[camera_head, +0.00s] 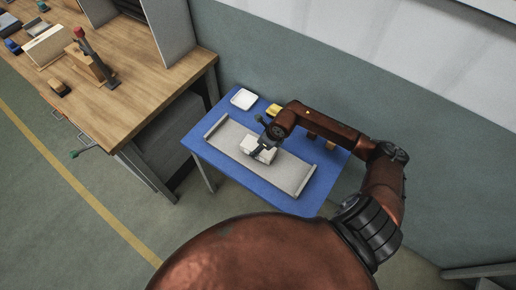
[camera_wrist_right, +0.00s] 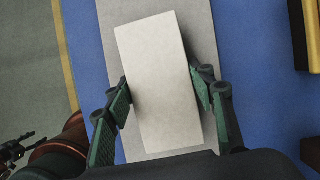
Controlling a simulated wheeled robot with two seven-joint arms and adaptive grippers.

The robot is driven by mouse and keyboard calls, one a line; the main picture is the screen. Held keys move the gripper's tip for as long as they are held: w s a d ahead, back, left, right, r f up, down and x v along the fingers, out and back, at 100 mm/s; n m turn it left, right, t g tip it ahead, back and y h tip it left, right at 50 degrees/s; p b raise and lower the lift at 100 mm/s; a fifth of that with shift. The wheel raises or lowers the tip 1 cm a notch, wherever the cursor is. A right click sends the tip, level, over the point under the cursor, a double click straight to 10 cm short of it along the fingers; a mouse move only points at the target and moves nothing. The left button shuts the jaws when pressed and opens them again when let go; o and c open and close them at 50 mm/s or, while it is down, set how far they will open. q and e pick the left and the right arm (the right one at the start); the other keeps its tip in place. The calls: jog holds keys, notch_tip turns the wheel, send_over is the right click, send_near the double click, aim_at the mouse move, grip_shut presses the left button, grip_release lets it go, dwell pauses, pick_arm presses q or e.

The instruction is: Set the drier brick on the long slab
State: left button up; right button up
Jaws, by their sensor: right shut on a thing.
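My right gripper (camera_head: 262,147) is shut on a pale, off-white brick (camera_head: 264,153). In the right wrist view my right gripper (camera_wrist_right: 165,100) has its green-padded fingers at the two long sides of the brick (camera_wrist_right: 155,70). The long grey slab (camera_head: 226,137), with a raised strip at each end, lies on the blue table. The brick is over the slab's middle, turned slightly from its length; I cannot tell whether it touches. The slab also shows beneath it in the wrist view (camera_wrist_right: 201,25). A dark jointed part, apparently my left gripper (camera_wrist_right: 16,150), shows at the lower left.
The blue table (camera_head: 200,152) also bears a white tray (camera_head: 243,99), a yellow thing (camera_head: 273,110) and brown blocks (camera_head: 330,134) behind my right arm. A wooden workbench (camera_head: 130,88) with tools stands at the left. A wall is behind the table.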

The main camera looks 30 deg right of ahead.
jog(key=shift+f, duration=0.55)
jog(key=shift+f, duration=0.15)
jog(key=o, duration=1.5)
jog(key=shift+s+d+r, duration=0.1)
jog(key=shift+s+r, duration=0.05)
jog(key=shift+r, duration=0.45)
jog(key=p+v, duration=0.1)
jog(key=v, duration=1)
jog(key=shift+s, duration=0.1)
